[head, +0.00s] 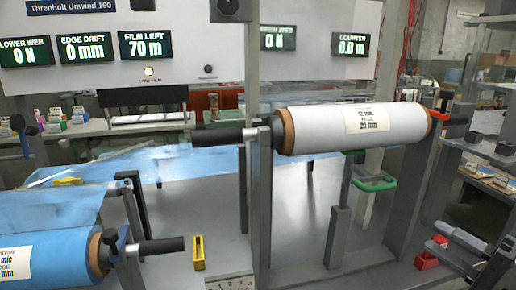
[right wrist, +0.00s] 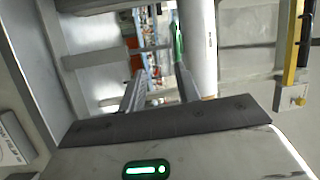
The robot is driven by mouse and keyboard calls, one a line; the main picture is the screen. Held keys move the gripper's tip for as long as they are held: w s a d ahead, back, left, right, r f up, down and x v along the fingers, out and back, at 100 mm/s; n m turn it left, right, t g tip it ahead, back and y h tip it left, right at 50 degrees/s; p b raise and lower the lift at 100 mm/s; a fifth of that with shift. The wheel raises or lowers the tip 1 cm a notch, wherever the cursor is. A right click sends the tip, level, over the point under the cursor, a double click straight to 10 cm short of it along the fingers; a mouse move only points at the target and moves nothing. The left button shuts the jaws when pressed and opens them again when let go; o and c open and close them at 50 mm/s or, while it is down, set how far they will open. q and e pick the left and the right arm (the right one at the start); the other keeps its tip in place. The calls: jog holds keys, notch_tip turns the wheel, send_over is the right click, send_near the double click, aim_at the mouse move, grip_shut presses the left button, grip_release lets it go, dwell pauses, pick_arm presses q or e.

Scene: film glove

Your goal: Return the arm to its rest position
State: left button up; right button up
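My right gripper (head: 440,236) is at the lower right of the head view, its two grey fingers pointing left and apart. In the right wrist view the same gripper (right wrist: 160,80) shows two fingers with a clear gap and nothing held between them. It is to the right of the machine frame, below the right end of the white film roll (head: 395,128). My left gripper is not in the head view.
A blue film roll (head: 50,258) sits at the lower left, with blue film (head: 160,165) running above it. A red holder (head: 427,260) is close to the right gripper. A yellow block (head: 198,252) stands on the grey bed. Shelves (head: 490,150) stand at the right.

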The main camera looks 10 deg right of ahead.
jog(key=a+f+n+g+h+p, duration=0.15)
jog(key=a+f, duration=0.25)
jog(key=f, duration=0.5)
jog(key=a+f+n+g+h+p, duration=0.1)
jog(key=a+f+n+g+h, duration=0.3)
jog(key=f, duration=0.5)
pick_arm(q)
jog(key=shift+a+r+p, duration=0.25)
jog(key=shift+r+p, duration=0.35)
pick_arm(e)
jog(key=s+a+f+n, duration=0.3)
jog(key=a+n, duration=0.1)
jog(key=a, duration=0.3)
jog(key=s+a+f+n, duration=0.3)
jog(key=a+n, duration=0.1)
jog(key=a, duration=0.2)
jog(key=shift+s+a+f+g+y, duration=0.15)
jog(key=shift+a+g+y, duration=0.2)
jog(key=shift+a+g, duration=0.1)
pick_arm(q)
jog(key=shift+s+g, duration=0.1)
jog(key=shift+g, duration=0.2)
pick_arm(e)
jog(key=shift+d, duration=0.1)
